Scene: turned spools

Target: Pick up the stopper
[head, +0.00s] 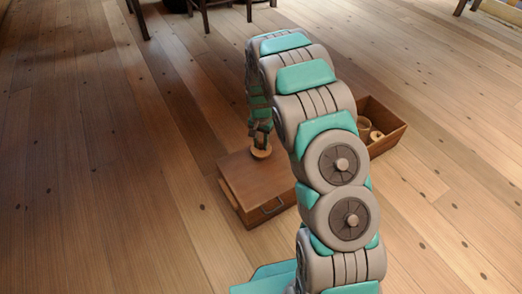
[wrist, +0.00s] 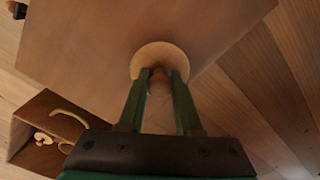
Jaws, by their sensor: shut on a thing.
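The stopper (head: 261,152) is a pale turned wooden piece with a round disc and a narrower knob. My gripper (head: 260,136) points down at it from above, over the back part of the brown wooden box (head: 262,186). In the wrist view, the two green fingers of my gripper (wrist: 158,78) are closed on the knob, and the disc of the stopper (wrist: 155,54) shows beyond the fingertips. The flat top of the box (wrist: 100,45) lies behind it. I cannot tell whether the disc touches the box top or hangs just above it.
An open wooden crate (head: 393,135) holding pale turned pieces stands right of the box, partly hidden by my arm; the wrist view shows an open crate (wrist: 22,138) at lower left. Plank floor at left is clear.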

